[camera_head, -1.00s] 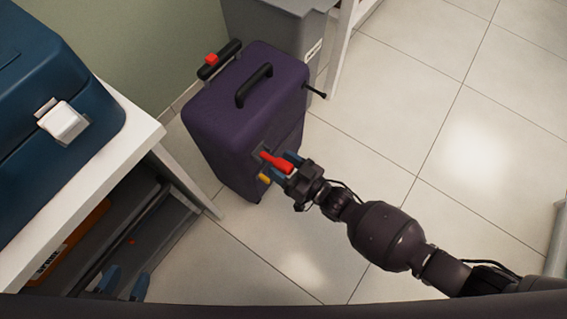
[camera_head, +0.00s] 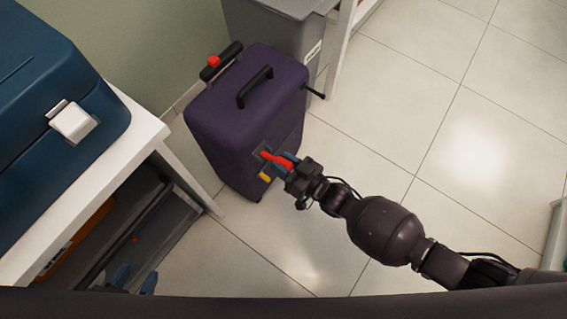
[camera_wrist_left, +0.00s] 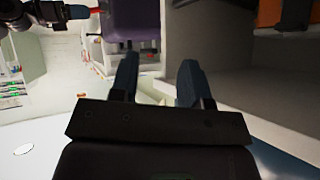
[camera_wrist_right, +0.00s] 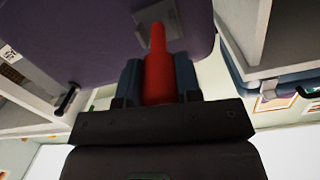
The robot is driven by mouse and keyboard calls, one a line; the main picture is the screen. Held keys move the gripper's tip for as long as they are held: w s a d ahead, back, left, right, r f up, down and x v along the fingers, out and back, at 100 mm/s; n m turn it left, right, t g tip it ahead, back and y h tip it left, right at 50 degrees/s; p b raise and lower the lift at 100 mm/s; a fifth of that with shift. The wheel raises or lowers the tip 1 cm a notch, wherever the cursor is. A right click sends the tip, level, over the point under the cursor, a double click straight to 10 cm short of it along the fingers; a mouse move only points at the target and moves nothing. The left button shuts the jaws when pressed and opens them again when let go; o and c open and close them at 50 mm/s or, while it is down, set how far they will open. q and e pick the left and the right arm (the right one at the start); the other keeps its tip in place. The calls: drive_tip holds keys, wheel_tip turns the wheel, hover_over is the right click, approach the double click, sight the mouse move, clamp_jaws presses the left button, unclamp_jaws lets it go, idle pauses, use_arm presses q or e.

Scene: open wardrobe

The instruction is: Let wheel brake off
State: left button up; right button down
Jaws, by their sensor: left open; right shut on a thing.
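A purple suitcase (camera_head: 250,110) stands upright on the tiled floor, with a black handle on top. A red lever (camera_head: 272,158) sits on a grey plate on its front side, and a yellow part (camera_head: 265,177) is just below. My right gripper (camera_head: 287,163) is shut on the red lever. In the right wrist view the red lever (camera_wrist_right: 157,65) lies between both fingers and points at the grey plate (camera_wrist_right: 160,25). My left gripper (camera_head: 134,279) is low at the left, by the white table. It is open and empty in the left wrist view (camera_wrist_left: 157,75).
A white table (camera_head: 135,135) at left carries a blue case (camera_head: 50,110); an orange item is on the shelf beneath. A grey bin (camera_head: 275,25) stands behind the suitcase. Floor to the right (camera_head: 470,130) is clear.

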sight(280, 158)
drive_tip(key=shift+w+r+g+h+p, duration=0.2)
drive_tip(key=shift+r+h+p, duration=0.05)
drive_tip(key=shift+r+p, duration=0.25)
drive_tip(key=shift+w+r+g+h+p, duration=0.2)
drive_tip(key=shift+r+h+p, duration=0.05)
drive_tip(key=shift+r+p, duration=0.25)
drive_tip(key=shift+w+a+r+g+h+p, duration=0.2)
drive_tip(key=shift+r+g+h+p, duration=0.35)
drive_tip(key=shift+p, duration=0.6)
drive_tip(key=shift+w+a+r+g+h+p, duration=0.1)
drive_tip(key=shift+a+r+g+h+p, duration=0.2)
drive_tip(key=shift+h+p, duration=0.6)
drive_tip(key=shift+w+a+r+g+h+p, duration=0.1)
drive_tip(key=shift+a+r+g+h+p, duration=0.1)
drive_tip(key=shift+g+h+p, duration=0.35)
drive_tip(key=shift+w+a+g+h, duration=0.1)
drive_tip(key=shift+a+g+h, duration=0.15)
drive_tip(key=shift+g+h, duration=0.3)
use_arm(q)
drive_tip(key=shift+s+a+r+n+g+y, duration=0.3)
drive_tip(key=shift+s+a+r+n+g, duration=0.35)
drive_tip(key=shift+s+r+n, duration=0.2)
use_arm(e)
drive_tip(key=shift+w+a+r+g+h, duration=0.15)
drive_tip(key=shift+a+g+h, duration=0.3)
drive_tip(key=shift+g+h, duration=0.45)
drive_tip(key=shift+h, duration=0.25)
drive_tip(key=c, duration=0.8)
unclamp_jaws()
